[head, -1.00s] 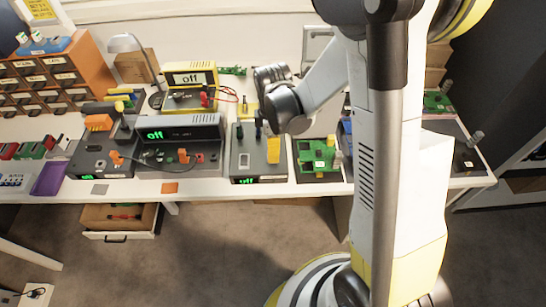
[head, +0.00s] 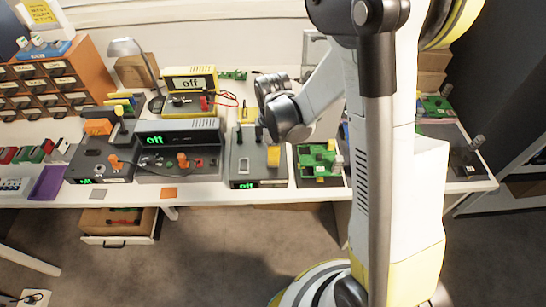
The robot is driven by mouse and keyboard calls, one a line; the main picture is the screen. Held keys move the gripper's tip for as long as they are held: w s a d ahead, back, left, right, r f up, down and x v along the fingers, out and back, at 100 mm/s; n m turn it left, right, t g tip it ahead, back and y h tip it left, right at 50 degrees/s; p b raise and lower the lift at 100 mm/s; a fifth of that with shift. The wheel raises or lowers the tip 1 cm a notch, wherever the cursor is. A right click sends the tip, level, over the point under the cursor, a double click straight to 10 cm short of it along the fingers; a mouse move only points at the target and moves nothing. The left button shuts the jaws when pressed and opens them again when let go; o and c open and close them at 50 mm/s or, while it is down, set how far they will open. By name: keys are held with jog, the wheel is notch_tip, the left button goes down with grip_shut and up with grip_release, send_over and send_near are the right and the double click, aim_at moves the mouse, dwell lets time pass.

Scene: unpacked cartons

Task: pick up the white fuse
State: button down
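My gripper (head: 259,132) is over the back of a grey device (head: 258,176) with a green display, near the middle of the bench. Its fingers are small and dark against the device, so I cannot tell whether they are open or shut, or whether they hold anything. I cannot clearly pick out the white fuse. A small whitish block (head: 62,146) stands at the end of a row of coloured blocks at the far left, well away from my gripper; it may be the fuse. A pale rectangular piece (head: 243,165) is on the grey device's top.
The white bench (head: 215,194) is crowded. A green circuit board (head: 319,160) lies to the right. An orange drawer cabinet (head: 92,62) stands back left. An open drawer (head: 118,226) juts out below.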

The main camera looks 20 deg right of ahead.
notch_tip(320, 180, up, 4)
jog(key=shift+d+r+p, duration=0.15)
jog(key=shift+r+p, duration=0.05)
jog(key=shift+p, duration=0.85)
jog(key=d+r+p, duration=0.3)
jog(key=d+r, duration=0.3)
jog(key=d, duration=0.5)
jog(key=shift+s+d, duration=0.2)
jog(key=shift+s, duration=0.1)
